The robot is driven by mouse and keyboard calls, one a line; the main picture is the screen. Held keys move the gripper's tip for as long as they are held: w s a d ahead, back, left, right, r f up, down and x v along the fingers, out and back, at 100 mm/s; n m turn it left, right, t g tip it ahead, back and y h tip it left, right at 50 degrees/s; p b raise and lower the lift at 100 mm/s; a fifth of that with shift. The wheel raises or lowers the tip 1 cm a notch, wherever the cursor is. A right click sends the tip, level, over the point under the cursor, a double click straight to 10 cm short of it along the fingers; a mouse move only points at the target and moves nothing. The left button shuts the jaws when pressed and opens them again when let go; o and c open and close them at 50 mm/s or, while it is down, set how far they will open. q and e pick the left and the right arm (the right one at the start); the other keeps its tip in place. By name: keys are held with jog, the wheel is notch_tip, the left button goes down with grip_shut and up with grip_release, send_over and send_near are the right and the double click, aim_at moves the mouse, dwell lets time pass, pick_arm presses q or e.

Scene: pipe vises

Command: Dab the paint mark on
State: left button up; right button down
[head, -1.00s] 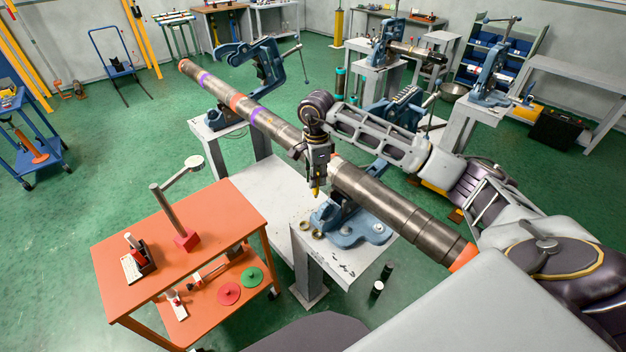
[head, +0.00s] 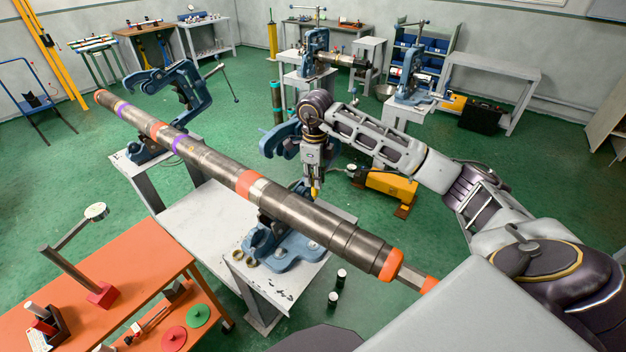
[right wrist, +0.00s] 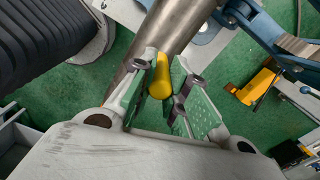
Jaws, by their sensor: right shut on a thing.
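My right gripper (head: 313,182) is shut on a yellow paint marker (head: 314,192), held tip down by the far edge of a long steel pipe (head: 215,165). In the right wrist view the marker (right wrist: 160,75) stands between the two fingers, beside the pipe (right wrist: 178,28). I cannot tell whether its tip touches the pipe. The pipe has orange bands, one orange band (head: 249,183) left of the gripper, and purple bands farther left. It rests in a blue vise (head: 290,250) and a second blue vise (head: 150,148) farther left. My left gripper is out of view.
An orange cart (head: 130,295) with a stand and discs is at the lower left. A yellow tool (head: 390,183) lies on the green floor beyond the pipe. Small dark cylinders stand on the floor near the bench (head: 205,215).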

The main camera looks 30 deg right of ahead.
aim_at(317, 194)
jog(key=shift+s+d+r, duration=0.1)
jog(key=shift+s+d, duration=0.05)
jog(key=shift+d, duration=0.25)
jog(key=shift+a, duration=0.1)
jog(key=shift+f+b, duration=1.15)
jog(key=shift+f, duration=0.95)
jog(key=shift+f+b, duration=0.7)
jog(key=shift+f, duration=0.3)
jog(key=shift+f+b, duration=0.5)
jog(key=shift+b, duration=0.05)
dwell(2.0)
